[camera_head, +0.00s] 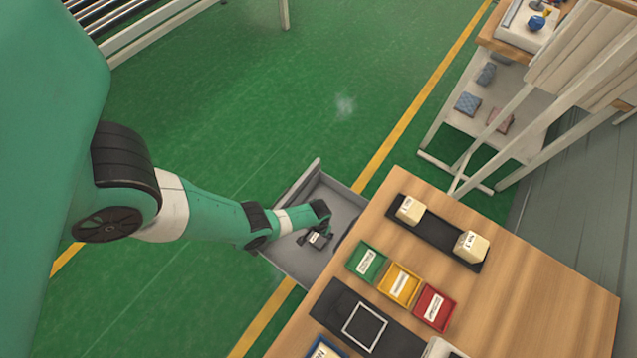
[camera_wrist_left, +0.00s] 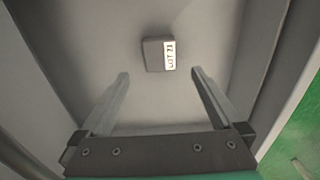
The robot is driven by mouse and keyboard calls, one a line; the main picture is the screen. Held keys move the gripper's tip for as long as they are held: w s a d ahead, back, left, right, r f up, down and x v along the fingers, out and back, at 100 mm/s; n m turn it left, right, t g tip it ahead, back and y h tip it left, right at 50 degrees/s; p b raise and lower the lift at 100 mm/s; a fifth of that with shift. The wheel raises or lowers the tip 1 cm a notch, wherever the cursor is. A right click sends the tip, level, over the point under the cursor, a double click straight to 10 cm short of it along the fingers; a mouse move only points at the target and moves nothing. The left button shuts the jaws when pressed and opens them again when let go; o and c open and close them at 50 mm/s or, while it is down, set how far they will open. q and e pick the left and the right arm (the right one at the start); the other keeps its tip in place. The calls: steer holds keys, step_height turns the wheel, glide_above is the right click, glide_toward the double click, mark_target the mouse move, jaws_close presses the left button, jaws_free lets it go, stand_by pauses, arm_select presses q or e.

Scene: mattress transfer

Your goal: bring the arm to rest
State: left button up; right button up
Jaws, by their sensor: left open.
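My left arm reaches in from the left in the head view, and its left gripper (camera_head: 316,234) is over a grey open bin (camera_head: 290,263) beside the wooden table. In the left wrist view my gripper (camera_wrist_left: 159,76) is open, its two fingers apart with nothing between them. A small dark grey block with a white label (camera_wrist_left: 153,55) lies on the bin floor beyond the fingertips. It also shows beside the gripper in the head view (camera_head: 319,240). My right gripper is not in view.
The wooden table (camera_head: 560,300) holds green (camera_head: 367,262), yellow (camera_head: 399,286) and red (camera_head: 434,307) trays. A black tray (camera_head: 436,231) carries two pale blocks (camera_head: 410,210). A black mat (camera_head: 330,309) lies near the front. Green floor (camera_head: 240,110) is open behind the arm.

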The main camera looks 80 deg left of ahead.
arm_select(q)
steer(key=shift+r+p, duration=0.45)
steer(key=shift+r, duration=0.75)
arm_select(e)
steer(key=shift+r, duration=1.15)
